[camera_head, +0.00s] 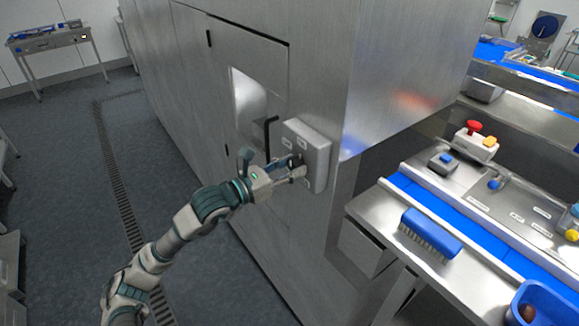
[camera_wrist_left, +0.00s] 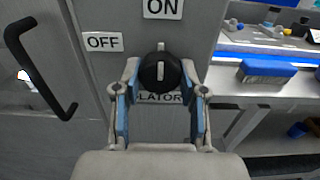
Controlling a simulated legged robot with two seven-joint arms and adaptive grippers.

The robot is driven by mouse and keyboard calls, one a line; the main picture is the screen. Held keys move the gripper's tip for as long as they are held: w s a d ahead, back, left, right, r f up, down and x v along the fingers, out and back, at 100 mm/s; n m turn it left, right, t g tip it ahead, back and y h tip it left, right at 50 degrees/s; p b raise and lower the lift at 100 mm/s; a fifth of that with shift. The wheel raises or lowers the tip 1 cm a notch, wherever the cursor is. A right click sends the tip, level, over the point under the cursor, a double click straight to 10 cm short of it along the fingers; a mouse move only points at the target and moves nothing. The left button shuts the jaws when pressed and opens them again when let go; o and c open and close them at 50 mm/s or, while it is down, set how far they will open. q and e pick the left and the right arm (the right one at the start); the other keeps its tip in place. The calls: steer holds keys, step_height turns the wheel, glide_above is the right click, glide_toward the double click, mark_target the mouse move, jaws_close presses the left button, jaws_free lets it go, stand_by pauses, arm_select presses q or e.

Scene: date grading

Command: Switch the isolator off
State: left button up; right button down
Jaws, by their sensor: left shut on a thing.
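The isolator is a grey box (camera_head: 318,150) on the steel cabinet's side in the head view. In the left wrist view its black round knob (camera_wrist_left: 153,74) has a white bar standing upright, toward the ON label (camera_wrist_left: 163,8). The OFF label (camera_wrist_left: 103,42) is up and to the left of the knob. My left gripper (camera_head: 297,168) reaches the box's front face. In the left wrist view its two fingers (camera_wrist_left: 160,82) are shut on the knob from either side. The knob is mostly hidden in the head view. My right gripper is not in view.
A black door handle (camera_wrist_left: 38,68) is left of the isolator. To the right, a steel bench (camera_head: 375,215) holds a blue brush (camera_head: 431,231), a blue bin (camera_head: 541,303) and a box with a red button (camera_head: 474,127).

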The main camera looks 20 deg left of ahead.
arm_select(q)
steer(key=shift+r, duration=0.1)
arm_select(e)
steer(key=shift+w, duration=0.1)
arm_select(q)
steer(key=n, duration=0.2)
steer(key=shift+n+b, duration=0.4)
steer(key=shift+n, duration=0.9)
steer(key=n+p, duration=0.1)
steer(key=n, duration=0.1)
steer(key=shift+r+n, duration=0.15)
steer(key=shift+n, duration=0.25)
steer(key=shift+n+p, duration=0.4)
steer(key=shift+p, duration=0.05)
steer(key=n+p, duration=0.2)
steer(key=shift+r+n, duration=0.1)
steer(key=shift+n, duration=0.2)
steer(key=shift+n+p, duration=1.7)
steer(key=shift+p, duration=0.05)
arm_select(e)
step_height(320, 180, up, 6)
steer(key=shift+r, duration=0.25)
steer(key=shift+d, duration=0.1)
arm_select(q)
steer(key=shift+f, duration=0.2)
